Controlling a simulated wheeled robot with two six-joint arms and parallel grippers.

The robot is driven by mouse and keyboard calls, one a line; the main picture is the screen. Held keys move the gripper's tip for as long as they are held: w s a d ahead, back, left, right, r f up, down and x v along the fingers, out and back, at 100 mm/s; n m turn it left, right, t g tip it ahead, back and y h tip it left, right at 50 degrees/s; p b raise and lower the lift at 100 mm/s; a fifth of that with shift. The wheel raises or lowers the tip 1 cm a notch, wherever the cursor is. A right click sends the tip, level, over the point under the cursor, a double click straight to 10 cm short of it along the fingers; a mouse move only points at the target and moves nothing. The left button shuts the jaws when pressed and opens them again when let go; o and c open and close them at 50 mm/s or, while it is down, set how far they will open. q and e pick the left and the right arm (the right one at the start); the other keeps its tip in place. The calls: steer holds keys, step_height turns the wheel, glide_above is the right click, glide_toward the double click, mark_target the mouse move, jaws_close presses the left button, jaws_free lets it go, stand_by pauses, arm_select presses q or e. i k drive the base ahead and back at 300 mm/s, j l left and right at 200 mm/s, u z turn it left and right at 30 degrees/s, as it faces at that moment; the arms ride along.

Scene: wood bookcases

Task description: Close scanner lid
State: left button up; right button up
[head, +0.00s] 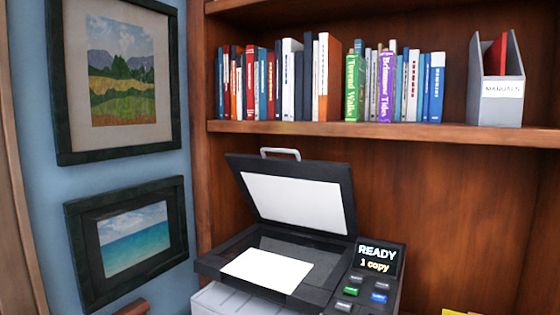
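The scanner (215,264) stands in the lower middle of the head view, in front of the wood bookcase back. Its black lid (345,190) is raised and tilted back, with a white pad on its inner face. A light grey handle (280,151) sits on the lid's top edge. A white sheet of paper (267,268) lies on the dark glass. The control panel at the right has a screen (378,260) reading "READY 1 copy" and several coloured buttons. The bottom of the scanner is cut off by the frame. Neither gripper is in view.
A shelf (350,130) above the scanner holds several books (290,80) and a grey manuals holder (500,105). Two framed pictures (120,75) hang on the blue wall at left. A yellow item (455,312) shows at the bottom right edge.

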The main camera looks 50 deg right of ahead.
mark_target(316, 197)
steer(key=z, duration=1.4)
